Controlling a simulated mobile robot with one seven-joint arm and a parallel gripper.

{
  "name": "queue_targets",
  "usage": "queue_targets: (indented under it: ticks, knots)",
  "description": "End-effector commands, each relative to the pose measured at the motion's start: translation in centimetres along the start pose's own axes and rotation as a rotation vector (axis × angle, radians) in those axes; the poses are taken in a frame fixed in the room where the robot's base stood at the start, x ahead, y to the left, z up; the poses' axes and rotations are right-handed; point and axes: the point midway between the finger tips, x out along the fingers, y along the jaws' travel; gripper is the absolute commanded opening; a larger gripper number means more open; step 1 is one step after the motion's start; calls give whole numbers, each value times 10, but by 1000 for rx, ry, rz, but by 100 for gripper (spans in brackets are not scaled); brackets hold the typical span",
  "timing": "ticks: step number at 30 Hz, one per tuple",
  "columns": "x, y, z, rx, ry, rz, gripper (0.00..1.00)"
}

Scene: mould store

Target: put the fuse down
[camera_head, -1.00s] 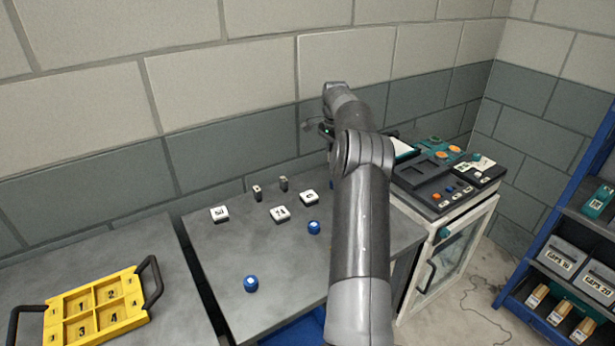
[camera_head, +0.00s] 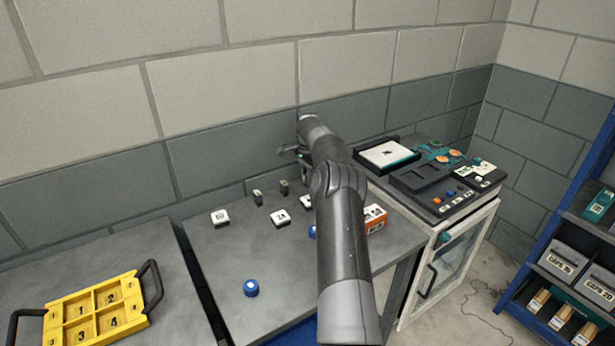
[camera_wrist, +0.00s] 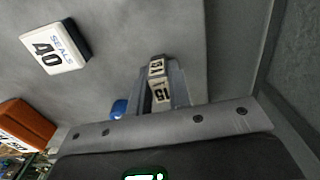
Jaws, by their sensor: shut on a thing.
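My gripper (camera_head: 290,152) is over the back of the grey table (camera_head: 205,260), close to the wall, mostly hidden by my wrist in the head view. Two small dark upright pieces with pale tops, one on the left (camera_head: 257,196) and one on the right (camera_head: 284,187), stand near the table's back edge below my gripper.
White labelled boxes (camera_head: 220,218), blue round pieces (camera_head: 251,288) and an orange box (camera_head: 375,217) stand on the table. A seals box (camera_wrist: 52,47) shows in the wrist view. A yellow tray (camera_head: 85,330) is left, a cabinet with a panel (camera_head: 470,207) right.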

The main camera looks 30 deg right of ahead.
Motion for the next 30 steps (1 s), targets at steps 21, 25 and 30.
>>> queue_targets:
  ticks: [21,25,30]
  knots:
    - [2,0,0,0,0,-1,39]
    - [-1,0,0,0,1,-2,39]
    - [-24,0,-1,1,3,-3,39]
